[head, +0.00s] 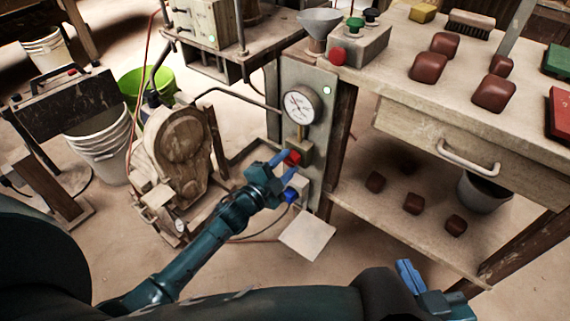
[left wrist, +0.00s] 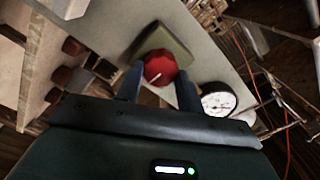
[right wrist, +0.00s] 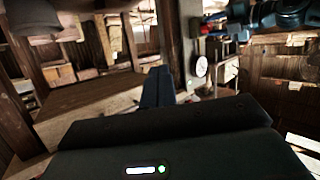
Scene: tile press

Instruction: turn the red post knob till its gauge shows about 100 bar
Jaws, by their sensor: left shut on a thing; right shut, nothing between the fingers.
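The red post knob (head: 293,157) sits on a small block on the grey post (head: 318,88). It shows large in the left wrist view (left wrist: 160,66), with a white mark towards its lower left. My left gripper (head: 285,166) is shut on it, one finger on each side. The round white gauge (head: 299,107) is above the knob and also shows in the left wrist view (left wrist: 218,100). Its needle seems to point to the upper left in the head view; the figures are too small to read. My right gripper (head: 408,275) is shut and empty at the lower right.
A blue knob (head: 290,195) is just below the red one. A workbench (head: 400,95) with dark red blocks stands to the right, above a lower shelf (head: 365,212). A machine (head: 178,150) stands to the left. A pale plate (head: 307,234) is below the post.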

